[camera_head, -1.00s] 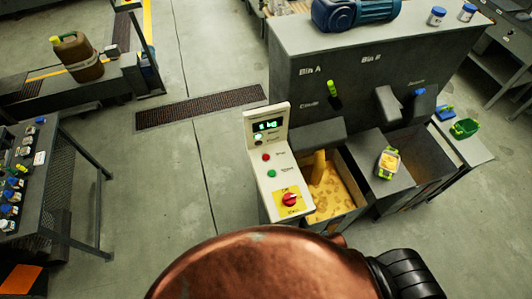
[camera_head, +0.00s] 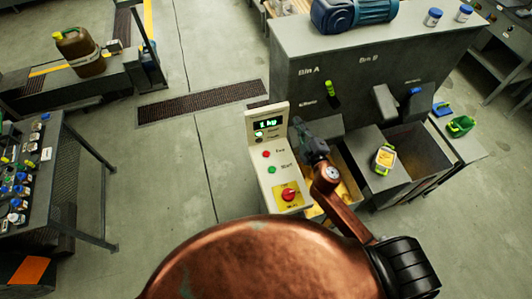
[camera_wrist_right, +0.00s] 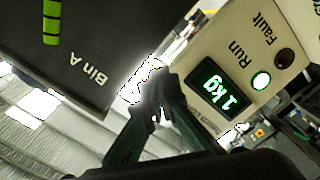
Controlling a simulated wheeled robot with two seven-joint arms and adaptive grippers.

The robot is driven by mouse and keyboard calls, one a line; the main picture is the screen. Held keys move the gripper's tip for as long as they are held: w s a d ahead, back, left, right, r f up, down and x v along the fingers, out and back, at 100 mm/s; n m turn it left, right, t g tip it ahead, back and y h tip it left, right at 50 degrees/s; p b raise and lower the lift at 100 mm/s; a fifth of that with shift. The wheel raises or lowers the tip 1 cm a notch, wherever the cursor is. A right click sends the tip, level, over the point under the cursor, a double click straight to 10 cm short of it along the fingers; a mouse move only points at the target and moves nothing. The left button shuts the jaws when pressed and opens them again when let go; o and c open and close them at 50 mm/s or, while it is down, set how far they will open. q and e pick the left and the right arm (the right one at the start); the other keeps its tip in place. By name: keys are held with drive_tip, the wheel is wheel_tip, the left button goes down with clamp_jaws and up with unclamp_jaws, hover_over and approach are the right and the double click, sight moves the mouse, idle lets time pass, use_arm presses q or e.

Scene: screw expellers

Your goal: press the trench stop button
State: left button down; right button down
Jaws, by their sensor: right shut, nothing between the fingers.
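The cream control panel (camera_head: 258,190) stands beside Bin A. Its red stop button (camera_head: 266,154) sits above a green start button (camera_head: 271,170), with a red rotary switch on a yellow plate (camera_head: 288,196) lower down. My right gripper (camera_head: 297,123) is shut and empty, just right of the panel's upper part and apart from the red button. In the right wrist view its fingertips (camera_wrist_right: 160,82) point past the panel's display (camera_wrist_right: 218,90), which reads 1 kg. A green run lamp (camera_wrist_right: 262,80) is lit there; the red button is not seen. My left gripper is out of view.
The grey bin housing (camera_head: 350,85) rises behind and right of my right gripper. The yellow-filled bin below is partly hidden by my arm. Open floor lies left of the panel.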

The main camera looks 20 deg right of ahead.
drive_tip(key=w+a+r+n+y, duration=0.1)
drive_tip(key=a+r+n+y, duration=0.55)
drive_tip(key=a, duration=0.35)
drive_tip(key=a+r+n+g+y+p, duration=0.1)
drive_tip(key=a+r+n+g+y, duration=0.15)
drive_tip(key=a+n, duration=0.3)
drive_tip(key=n+g+h+p, duration=0.1)
drive_tip(key=n+g+h, duration=0.3)
drive_tip(key=n+g, duration=0.5)
hover_over(268, 154)
wheel_tip(268, 154, down, 14)
drive_tip(key=r+n+t, duration=0.1)
drive_tip(key=n+t, duration=0.1)
drive_tip(key=shift+s+f+g, duration=0.1)
drive_tip(key=shift+f+g, duration=0.1)
drive_tip(key=shift+g, duration=0.05)
drive_tip(key=shift+f, duration=0.15)
wheel_tip(268, 154, down, 8)
drive_tip(key=b, duration=0.5)
drive_tip(key=shift+r, duration=0.25)
drive_tip(key=shift+f+b, duration=0.45)
drive_tip(key=shift+f, duration=0.05)
